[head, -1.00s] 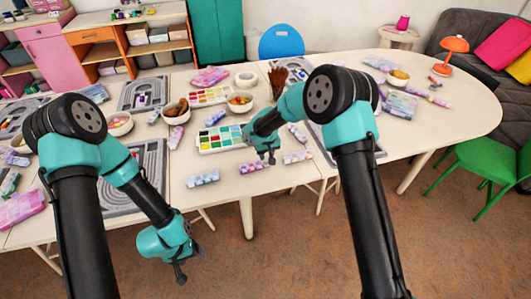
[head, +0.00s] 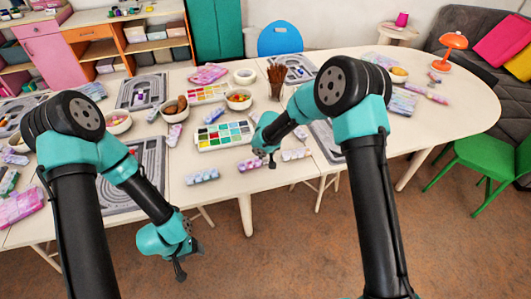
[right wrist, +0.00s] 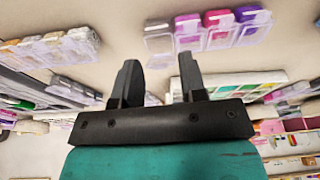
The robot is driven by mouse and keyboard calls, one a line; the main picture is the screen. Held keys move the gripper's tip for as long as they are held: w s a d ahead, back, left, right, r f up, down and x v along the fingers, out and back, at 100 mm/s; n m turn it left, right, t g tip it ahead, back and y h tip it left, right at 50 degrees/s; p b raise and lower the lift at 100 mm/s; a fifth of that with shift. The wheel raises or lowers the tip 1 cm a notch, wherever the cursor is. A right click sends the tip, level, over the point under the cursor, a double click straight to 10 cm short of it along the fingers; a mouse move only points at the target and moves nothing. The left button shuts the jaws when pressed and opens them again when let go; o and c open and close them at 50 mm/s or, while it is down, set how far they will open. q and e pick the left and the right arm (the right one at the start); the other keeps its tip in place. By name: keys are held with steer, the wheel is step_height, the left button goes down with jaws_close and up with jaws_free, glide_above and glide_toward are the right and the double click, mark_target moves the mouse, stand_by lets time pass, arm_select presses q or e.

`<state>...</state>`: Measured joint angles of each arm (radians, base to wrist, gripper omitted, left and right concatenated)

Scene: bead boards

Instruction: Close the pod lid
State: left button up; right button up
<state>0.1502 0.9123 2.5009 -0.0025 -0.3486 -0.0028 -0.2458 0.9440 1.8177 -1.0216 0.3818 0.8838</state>
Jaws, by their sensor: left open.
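Small bead pods with several compartments lie along the front of the table in the head view: one at left (head: 202,176), one in the middle (head: 250,164) and one at right (head: 297,154). In the right wrist view a pod (right wrist: 205,36) with clear, purple and pink parts lies beyond the fingertips. My right gripper (head: 271,161) is just above the table between the middle and right pods. Its fingers (right wrist: 160,78) are apart with nothing between them. My left gripper (head: 182,270) hangs open and empty in front of the table edge.
A white bead palette (head: 224,136) lies behind the pods. A bowl (head: 239,99) and a brown brush cup (head: 276,82) stand further back. A grey bead board (head: 148,160) lies to the left, near my left arm. The table's right end is mostly clear.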

steer(key=v, duration=1.7)
steer(key=shift+r, duration=0.2)
steer(key=shift+s, duration=0.15)
steer(key=shift+w+a+r+g+h, duration=0.1)
steer(key=shift+w+a+g+h, duration=0.1)
steer(key=shift+w+g, duration=0.4)
steer(key=shift+w+a+r+g+h, duration=0.15)
steer(key=shift+w+a+g, duration=0.1)
steer(key=shift+w, duration=0.65)
steer(key=shift+w+a+r+g+h, duration=0.1)
steer(key=shift+w+a+g, duration=0.1)
steer(key=shift+w+g, duration=0.4)
steer(key=shift+w, duration=0.15)
step_height(320, 180, down, 17)
steer(key=shift+f, duration=0.2)
